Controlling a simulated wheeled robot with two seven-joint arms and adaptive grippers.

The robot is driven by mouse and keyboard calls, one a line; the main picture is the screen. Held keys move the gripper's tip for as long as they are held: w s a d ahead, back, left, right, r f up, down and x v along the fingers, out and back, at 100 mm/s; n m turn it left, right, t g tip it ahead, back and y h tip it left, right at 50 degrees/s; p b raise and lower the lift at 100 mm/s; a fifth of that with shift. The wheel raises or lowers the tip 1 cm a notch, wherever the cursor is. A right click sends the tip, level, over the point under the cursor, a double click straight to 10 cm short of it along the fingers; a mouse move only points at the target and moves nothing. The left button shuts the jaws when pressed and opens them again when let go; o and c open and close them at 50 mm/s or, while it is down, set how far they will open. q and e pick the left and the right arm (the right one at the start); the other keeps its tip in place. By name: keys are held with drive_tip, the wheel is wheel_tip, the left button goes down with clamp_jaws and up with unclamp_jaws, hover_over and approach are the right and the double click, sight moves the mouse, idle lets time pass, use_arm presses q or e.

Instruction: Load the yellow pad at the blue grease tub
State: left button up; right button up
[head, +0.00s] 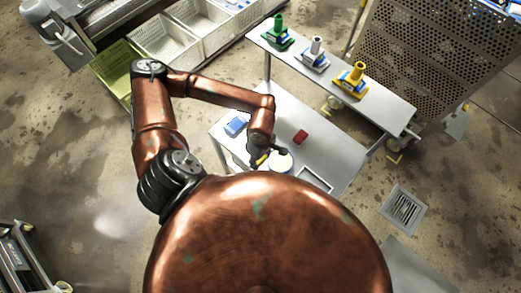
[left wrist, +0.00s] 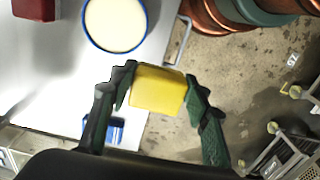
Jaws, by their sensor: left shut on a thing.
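My left gripper (left wrist: 157,98) is shut on the yellow pad (left wrist: 158,90), with one finger on each side of it. The blue grease tub (left wrist: 147,30) shows in the left wrist view as a round blue rim around a pale cream fill. In that view the pad is apart from the tub, below and to the right of it. In the head view the tub (head: 281,161) stands on the low steel table, and my left gripper (head: 259,160) is at its left side, with a bit of yellow showing. My right gripper is not in view.
A red block (head: 300,137) and a blue block (head: 236,124) lie on the low table (head: 267,119). A shelf (head: 335,93) behind carries green, white and yellow tools. White crates (head: 165,43) stand at the upper left. A perforated panel (head: 430,50) stands at the upper right.

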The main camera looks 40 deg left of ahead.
use_arm(q)
drive_tip(key=o, duration=0.4)
drive_tip(key=shift+w, duration=0.1)
drive_tip(key=c, duration=0.4)
